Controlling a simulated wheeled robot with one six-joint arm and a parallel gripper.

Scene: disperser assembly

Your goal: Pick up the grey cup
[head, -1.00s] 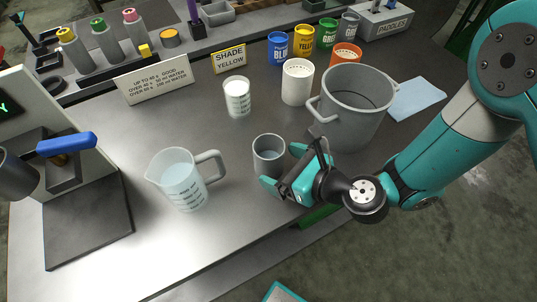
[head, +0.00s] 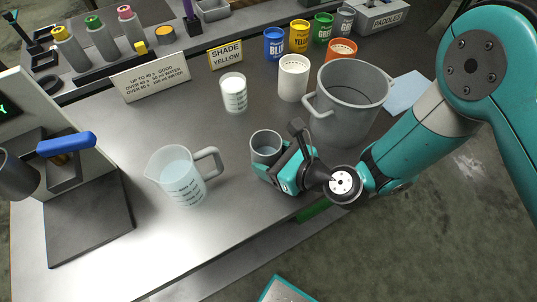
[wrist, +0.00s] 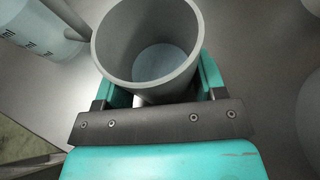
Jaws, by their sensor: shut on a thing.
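The grey cup (head: 265,144) stands upright on the metal bench in the head view, between the clear jug and the large grey pot. In the wrist view the cup (wrist: 148,45) fills the upper middle, and its inside looks empty. My gripper (head: 272,172) reaches it from the front right, low at its side. Its teal fingers (wrist: 165,92) lie on both sides of the cup in the wrist view, shut on it. The lower part of the cup is hidden by the gripper. I cannot tell any gap between the cup and the bench.
A clear jug (head: 178,178) with measuring marks stands left of the cup. A large grey pot (head: 345,108) is close behind my gripper to the right. A white-filled beaker (head: 233,94) and a white perforated cup (head: 293,80) stand behind. The bench's front edge is near.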

